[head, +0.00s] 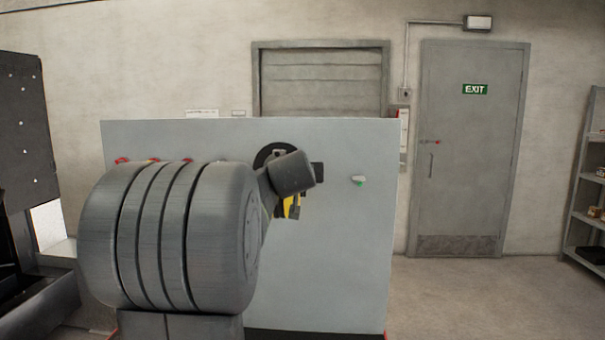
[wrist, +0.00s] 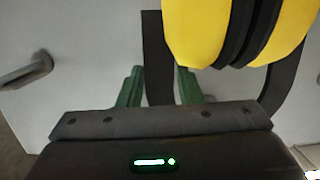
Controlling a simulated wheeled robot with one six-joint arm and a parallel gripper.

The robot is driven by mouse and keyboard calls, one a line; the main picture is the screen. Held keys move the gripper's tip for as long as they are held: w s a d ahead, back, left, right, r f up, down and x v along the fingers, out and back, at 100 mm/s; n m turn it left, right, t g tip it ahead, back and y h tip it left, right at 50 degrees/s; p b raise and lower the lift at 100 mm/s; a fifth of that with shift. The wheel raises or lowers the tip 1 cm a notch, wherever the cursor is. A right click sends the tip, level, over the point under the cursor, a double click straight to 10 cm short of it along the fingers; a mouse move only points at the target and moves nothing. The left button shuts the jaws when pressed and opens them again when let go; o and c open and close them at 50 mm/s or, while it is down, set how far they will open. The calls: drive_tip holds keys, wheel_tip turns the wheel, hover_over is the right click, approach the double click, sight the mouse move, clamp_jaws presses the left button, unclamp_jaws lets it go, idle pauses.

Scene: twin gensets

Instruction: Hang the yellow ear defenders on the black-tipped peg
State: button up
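The yellow ear defenders show at the top of the wrist view, two yellow cups (wrist: 197,30) with black pads between them and a black headband (wrist: 157,60). My gripper (wrist: 160,88) has its green fingers on both sides of one headband strip, apparently closed on it. The rest of the band passes behind the gripper body. In the head view a bit of the yellow ear defenders (head: 292,206) shows below my wrist, in front of the grey panel. I cannot make out a black-tipped peg; my arm hides part of the panel.
The grey panel (head: 340,260) carries a green-tipped peg (head: 358,181) at right and red-tipped pegs (head: 122,160) at upper left, partly behind my arm. A grey peg (wrist: 26,70) sticks out at the wrist view's left. Floor is clear before the exit door (head: 470,150); shelves (head: 590,190) stand far right.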

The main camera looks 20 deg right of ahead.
drive_tip(key=b+v, duration=0.3)
drive_tip(key=v, duration=1)
drive_tip(key=shift+s+a, duration=0.15)
drive_tip(key=shift+s, duration=0.25)
drive_tip(key=shift+w, duration=0.1)
drive_tip(key=p+x, duration=0.3)
drive_tip(key=x, duration=1)
drive_tip(key=shift+w, duration=0.2)
drive_tip(key=shift+w+d+r+p, duration=0.1)
drive_tip(key=shift+d+r+p, duration=0.1)
drive_tip(key=shift+p, duration=0.1)
drive_tip(key=shift+s+a+r, duration=0.1)
drive_tip(key=shift+s+r, duration=0.05)
drive_tip(key=shift+s, duration=0.05)
